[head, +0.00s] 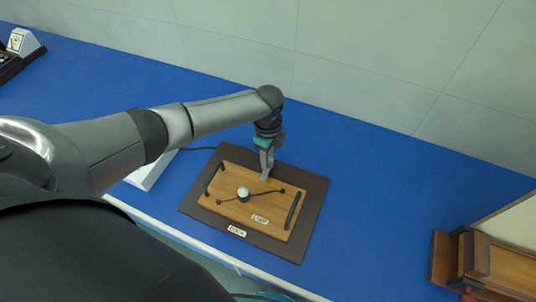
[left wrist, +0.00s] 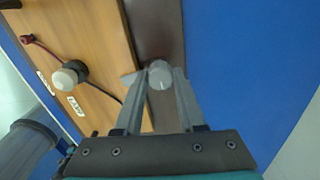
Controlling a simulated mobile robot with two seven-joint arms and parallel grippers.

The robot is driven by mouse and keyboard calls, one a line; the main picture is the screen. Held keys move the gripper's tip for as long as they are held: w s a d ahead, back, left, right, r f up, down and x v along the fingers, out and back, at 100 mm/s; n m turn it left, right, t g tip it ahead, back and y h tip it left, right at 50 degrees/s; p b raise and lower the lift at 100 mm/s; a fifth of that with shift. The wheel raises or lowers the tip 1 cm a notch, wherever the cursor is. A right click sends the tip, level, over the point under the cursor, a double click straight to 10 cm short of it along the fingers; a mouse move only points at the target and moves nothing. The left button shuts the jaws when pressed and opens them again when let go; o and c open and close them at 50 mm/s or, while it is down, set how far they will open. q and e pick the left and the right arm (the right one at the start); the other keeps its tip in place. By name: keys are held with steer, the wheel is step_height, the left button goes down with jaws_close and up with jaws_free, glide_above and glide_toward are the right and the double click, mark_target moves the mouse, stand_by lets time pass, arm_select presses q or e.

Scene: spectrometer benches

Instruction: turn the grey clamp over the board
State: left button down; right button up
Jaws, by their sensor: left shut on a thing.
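The wooden board (head: 235,184) lies on a dark brown base plate (head: 314,195) on the blue bench. It has a white-topped knob, a dark lead and two black handles. My left gripper (head: 266,170) is at the board's far edge, fingers pointing down. In the left wrist view, my left gripper (left wrist: 160,82) is shut on the round grey top of the clamp (left wrist: 160,73). A small grey part shows left of the fingertips at the board's edge. The fingers hide much of the clamp, and I cannot tell how far it reaches over the board. My right gripper is not in view.
A white box (head: 152,172) stands left of the base plate, partly behind my arm. A wooden stand (head: 490,264) is at the lower right. Another device (head: 22,42) is at the far left. The blue bench (head: 370,190) is clear right of the plate.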

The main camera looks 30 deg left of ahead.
arm_select(q)
steer(key=shift+m, duration=0.5)
steer(key=c, duration=0.5)
jaws_free()
steer(key=shift+r, duration=0.1)
step_height(320, 180, up, 15)
steer(key=p, duration=0.1)
stand_by(0.6)
